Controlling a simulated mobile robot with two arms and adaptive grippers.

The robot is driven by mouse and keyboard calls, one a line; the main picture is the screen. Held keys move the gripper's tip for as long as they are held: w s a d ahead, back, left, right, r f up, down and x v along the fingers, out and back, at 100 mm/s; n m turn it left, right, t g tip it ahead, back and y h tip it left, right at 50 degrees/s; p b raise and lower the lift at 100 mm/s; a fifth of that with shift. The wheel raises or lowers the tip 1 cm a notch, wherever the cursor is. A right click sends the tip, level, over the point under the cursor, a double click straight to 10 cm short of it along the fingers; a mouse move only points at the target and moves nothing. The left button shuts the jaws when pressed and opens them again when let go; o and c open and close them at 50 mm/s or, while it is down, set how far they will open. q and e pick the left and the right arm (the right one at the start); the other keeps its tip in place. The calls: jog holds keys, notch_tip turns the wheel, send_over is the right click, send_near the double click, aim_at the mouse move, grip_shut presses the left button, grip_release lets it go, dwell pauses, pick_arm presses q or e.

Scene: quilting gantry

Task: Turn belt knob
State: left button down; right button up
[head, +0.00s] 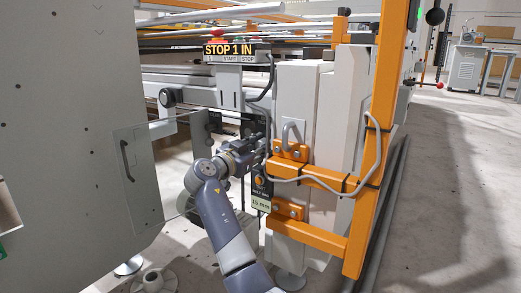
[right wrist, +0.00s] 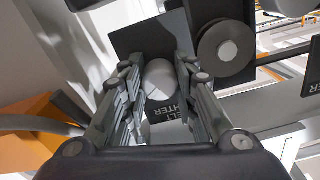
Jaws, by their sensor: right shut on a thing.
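The belt knob (right wrist: 158,80) is a pale grey, rounded knob with a line across its face. It sits in front of a dark plate, next to a black label (right wrist: 168,136) whose visible words read like "BELT" and "TIGHTER". My right gripper (right wrist: 159,84) has one finger on each side of the knob and is shut on it. In the head view, my right gripper (head: 258,146) reaches into the opening beside the white column, and the knob is hidden there. My left gripper is not in view.
An orange frame (head: 380,120) and white column (head: 300,100) stand close right of my arm, with a grey cable looping across. A clear door (head: 140,175) with a black handle stands left. A dark roller (right wrist: 226,50) is beside the knob. Floor at right is clear.

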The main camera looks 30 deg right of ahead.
jog(key=shift+f+m, duration=0.1)
jog(key=shift+m, duration=0.3)
jog(key=o, duration=1)
jog(key=shift+d, duration=0.1)
jog(key=shift+o, duration=0.2)
jog(key=v, duration=1.2)
